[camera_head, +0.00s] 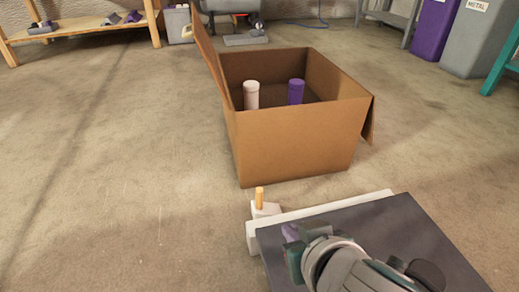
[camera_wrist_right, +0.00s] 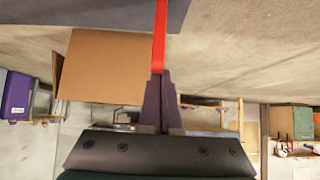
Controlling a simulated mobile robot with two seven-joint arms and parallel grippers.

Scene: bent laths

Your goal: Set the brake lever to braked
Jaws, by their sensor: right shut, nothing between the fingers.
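A straight red bar (camera_wrist_right: 160,38), possibly the brake lever, runs in the right wrist view from the top edge down to the fingertips. It does not show in the head view. My right gripper (camera_head: 290,232) is over the left part of a dark grey panel (camera_head: 436,226) with a white edge. In the wrist view its purple-grey fingers (camera_wrist_right: 158,78) are together with nothing between them, and the red bar lines up with their tips. I cannot tell if they touch. A short orange peg (camera_head: 259,197) stands on a white block at the panel's far left corner. My left gripper is out of view.
An open cardboard box (camera_head: 290,145) stands just beyond the panel, holding a white cylinder (camera_head: 251,95) and a purple cylinder (camera_head: 296,91). A wooden bench (camera_head: 85,30) and bins (camera_head: 478,40) stand at the back. The floor at left is clear.

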